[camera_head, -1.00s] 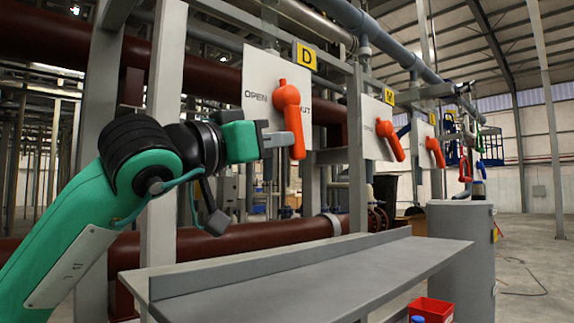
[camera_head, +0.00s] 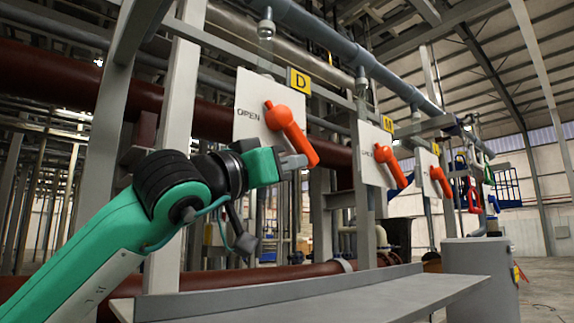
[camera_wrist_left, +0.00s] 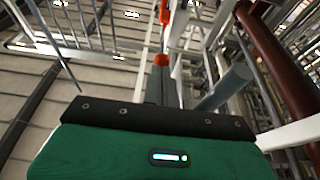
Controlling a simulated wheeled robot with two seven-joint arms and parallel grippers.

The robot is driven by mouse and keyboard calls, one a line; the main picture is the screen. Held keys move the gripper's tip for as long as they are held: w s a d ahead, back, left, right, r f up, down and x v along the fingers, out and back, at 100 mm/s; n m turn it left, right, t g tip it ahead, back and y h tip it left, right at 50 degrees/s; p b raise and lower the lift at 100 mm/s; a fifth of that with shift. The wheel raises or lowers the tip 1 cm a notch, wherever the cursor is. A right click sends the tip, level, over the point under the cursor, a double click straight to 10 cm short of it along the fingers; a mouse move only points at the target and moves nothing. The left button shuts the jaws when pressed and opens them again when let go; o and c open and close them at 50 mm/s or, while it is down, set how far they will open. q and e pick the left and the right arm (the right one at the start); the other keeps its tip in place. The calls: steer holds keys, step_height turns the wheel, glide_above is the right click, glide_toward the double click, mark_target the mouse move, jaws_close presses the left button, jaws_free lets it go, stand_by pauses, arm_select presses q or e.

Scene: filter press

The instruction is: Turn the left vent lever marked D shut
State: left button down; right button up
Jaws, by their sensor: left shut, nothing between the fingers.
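The orange vent lever (camera_head: 294,134) under the yellow D sign (camera_head: 299,81) sits on a white plate (camera_head: 246,108) in the head view. Its handle slants down and to the right, away from the word OPEN. The handle hides the other word on the plate. My left gripper (camera_head: 300,163) is shut and empty, with its fingertips at the lower left side of the handle's end. They touch it or nearly touch it. In the left wrist view the shut fingers (camera_wrist_left: 162,88) point at an orange piece (camera_wrist_left: 162,59). My right gripper is out of view.
More orange levers (camera_head: 390,165) on white plates stand further right along the pipes. Grey posts and dark red pipes (camera_head: 210,115) lie behind my left arm.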

arm_select(q)
steer(key=shift+r, duration=0.1)
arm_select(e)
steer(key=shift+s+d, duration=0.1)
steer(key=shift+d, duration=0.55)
